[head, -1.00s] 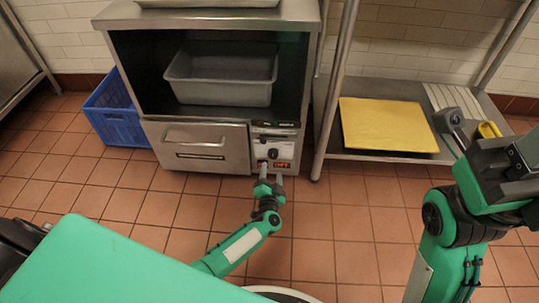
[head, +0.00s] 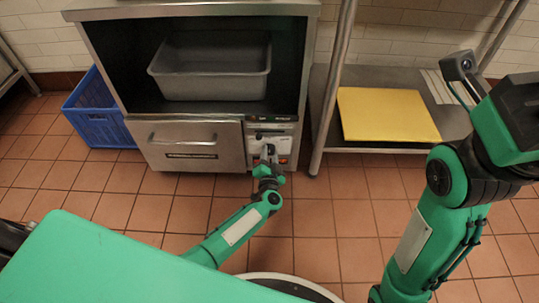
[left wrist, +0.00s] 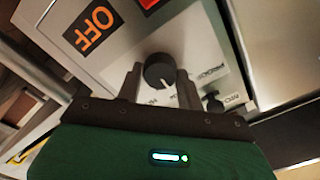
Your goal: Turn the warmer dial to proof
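The warmer (head: 195,148) stands against the back wall, with its control panel (head: 284,131) at the lower right. In the left wrist view the black dial (left wrist: 159,72) has a white mark pointing down and slightly right in the picture. Printed labels ring it, blurred and partly hidden. My left gripper (left wrist: 160,84) reaches the panel from the front, with one finger on each side of the dial; I cannot tell whether they touch it. It also shows in the head view (head: 268,157). My right arm (head: 455,180) is raised at the right; its fingertips cannot be made out.
An orange OFF label (left wrist: 95,25) and a smaller black knob (left wrist: 213,101) lie close to the dial. A grey bin (head: 212,68) sits in the warmer's upper opening. A blue crate (head: 100,115) is at left, a yellow board (head: 385,114) on the steel shelf at right.

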